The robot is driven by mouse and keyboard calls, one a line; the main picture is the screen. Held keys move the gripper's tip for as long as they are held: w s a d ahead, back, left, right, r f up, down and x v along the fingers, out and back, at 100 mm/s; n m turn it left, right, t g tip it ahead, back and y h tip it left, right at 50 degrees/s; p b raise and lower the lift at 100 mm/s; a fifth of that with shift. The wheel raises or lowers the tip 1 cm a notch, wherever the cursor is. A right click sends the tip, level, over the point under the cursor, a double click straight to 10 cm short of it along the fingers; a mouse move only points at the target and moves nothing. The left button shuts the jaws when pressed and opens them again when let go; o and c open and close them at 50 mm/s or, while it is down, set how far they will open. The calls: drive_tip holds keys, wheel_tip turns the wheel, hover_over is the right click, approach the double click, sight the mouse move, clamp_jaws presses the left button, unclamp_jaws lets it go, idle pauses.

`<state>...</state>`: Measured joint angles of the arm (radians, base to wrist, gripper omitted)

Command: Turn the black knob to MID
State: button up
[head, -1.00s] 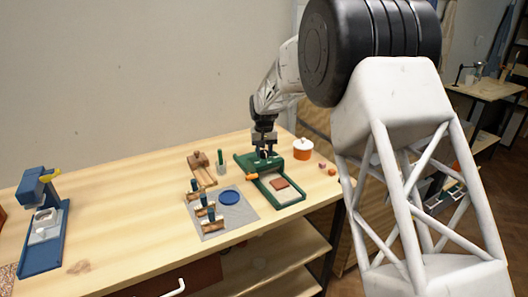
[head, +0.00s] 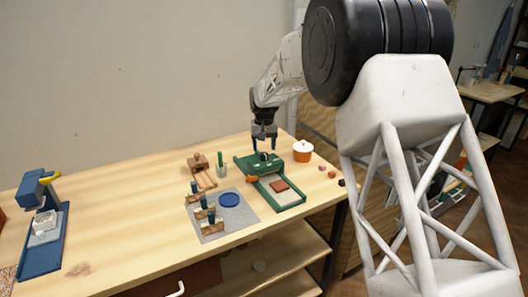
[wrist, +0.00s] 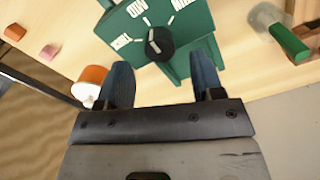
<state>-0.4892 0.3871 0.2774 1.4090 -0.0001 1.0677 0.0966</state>
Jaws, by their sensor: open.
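The black knob (wrist: 159,44) sits on the green device (wrist: 185,30), with several white labels around it. In the wrist view it lies beyond my fingertips, near the middle. A pale pointer line on its face runs towards the upper left; the labels are upside down and hard to read, so I cannot tell surely which one it meets. In the head view the knob (head: 264,156) is small and dark on the green device (head: 246,162). My gripper (head: 264,146) is open and empty above the knob, apart from it. Its two blue fingers (wrist: 163,66) show in the wrist view.
An orange pot (head: 302,153) with a pale lid stands right of the device. A grey mat (head: 240,212) with a blue disc lies in front. The left table is mostly clear.

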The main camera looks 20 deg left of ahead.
sight(265, 154)
drive_tip(key=shift+r, duration=2.05)
drive_tip(key=shift+s+d+r, duration=0.1)
drive_tip(key=shift+d+r, duration=0.05)
drive_tip(key=shift+d, duration=0.05)
drive_tip(key=s+d+r+m, duration=0.1)
drive_tip(key=s+d+r, duration=0.3)
drive_tip(key=s+d, duration=0.45)
drive_tip(key=s+d+r+m+t, duration=0.1)
drive_tip(key=s+d+r, duration=0.4)
drive_tip(key=d, duration=0.6)
drive_tip(key=s+d+r, duration=0.4)
drive_tip(key=s+d, duration=0.5)
drive_tip(key=d, duration=0.1)
drive_tip(key=s+d+f+m, duration=0.1)
drive_tip(key=s+d, duration=0.4)
drive_tip(key=s, duration=0.5)
drive_tip(key=s+d+f+m+t, duration=0.1)
drive_tip(key=s+d+f, duration=0.3)
drive_tip(key=s, duration=0.6)
drive_tip(key=s+d+f, duration=0.2)
drive_tip(key=s+d, duration=0.4)
drive_tip(key=s, duration=0.5)
drive_tip(key=shift+f+m+t, duration=0.15)
drive_tip(key=shift+m+t, duration=0.15)
drive_tip(key=shift+m, duration=0.1)
